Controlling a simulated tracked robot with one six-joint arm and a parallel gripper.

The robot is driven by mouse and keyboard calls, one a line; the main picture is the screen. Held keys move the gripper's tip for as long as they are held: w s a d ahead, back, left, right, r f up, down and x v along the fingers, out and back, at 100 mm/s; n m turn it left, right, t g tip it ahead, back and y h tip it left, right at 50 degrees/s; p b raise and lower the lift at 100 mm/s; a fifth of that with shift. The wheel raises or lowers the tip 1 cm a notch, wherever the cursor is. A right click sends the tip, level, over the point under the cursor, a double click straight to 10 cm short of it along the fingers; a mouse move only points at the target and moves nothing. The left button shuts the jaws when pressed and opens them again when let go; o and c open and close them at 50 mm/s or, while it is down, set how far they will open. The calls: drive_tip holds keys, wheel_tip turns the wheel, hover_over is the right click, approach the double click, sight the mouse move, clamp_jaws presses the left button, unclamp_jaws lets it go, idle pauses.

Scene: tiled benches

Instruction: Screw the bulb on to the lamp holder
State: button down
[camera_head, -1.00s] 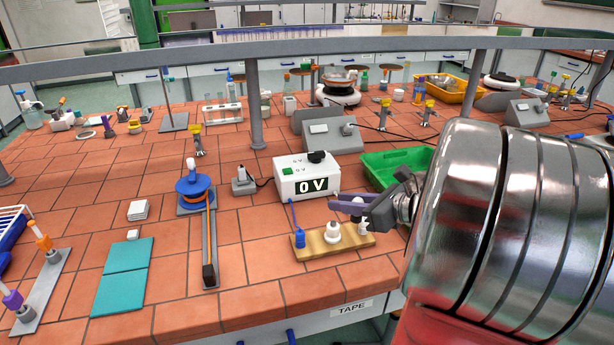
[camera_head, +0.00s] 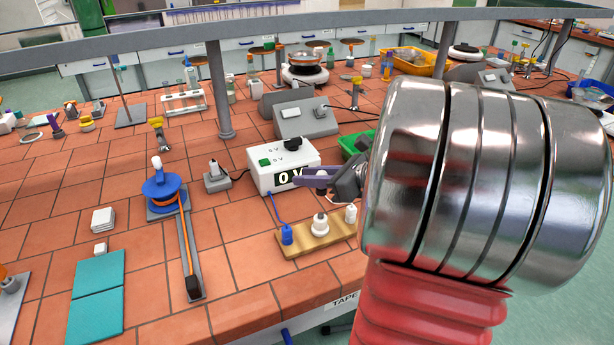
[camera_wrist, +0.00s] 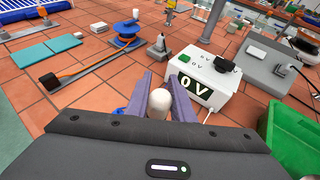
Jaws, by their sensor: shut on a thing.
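My gripper (camera_head: 312,180) has purple fingers and is shut on the white bulb (camera_wrist: 159,103). In the wrist view the bulb's rounded top stands between the fingers (camera_wrist: 160,98). In the head view the fingers are above the white lamp holder (camera_head: 320,226), with the bulb's lower end (camera_head: 320,191) showing just under them. A small gap seems to lie between bulb and holder. The holder stands on a wooden board (camera_head: 300,246) and is hidden in the wrist view.
A blue post (camera_head: 287,234) with a blue wire and a white post (camera_head: 351,214) flank the holder. A white power supply reading 0 V (camera_head: 265,178) stands close behind. A green tray (camera_wrist: 290,135) is to the right. Bare tiles lie left of the board.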

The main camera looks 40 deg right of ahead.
drive_tip(key=shift+f, duration=2.7)
drive_tip(key=shift+f, duration=1.15)
drive_tip(key=c, duration=2)
unclamp_jaws()
drive_tip(key=shift+c, duration=0.2)
clamp_jaws()
drive_tip(key=shift+f, duration=0.15)
drive_tip(key=shift+h, duration=0.3)
drive_tip(key=shift+d+m+h, duration=0.25)
drive_tip(key=shift+m+h, duration=0.5)
drive_tip(key=shift+h, duration=0.05)
drive_tip(key=shift+d+m+h, duration=0.2)
drive_tip(key=shift+m+h, duration=0.6)
drive_tip(key=shift+d+m+h, duration=0.25)
drive_tip(key=shift+m+h, duration=0.5)
drive_tip(key=shift+h, duration=0.05)
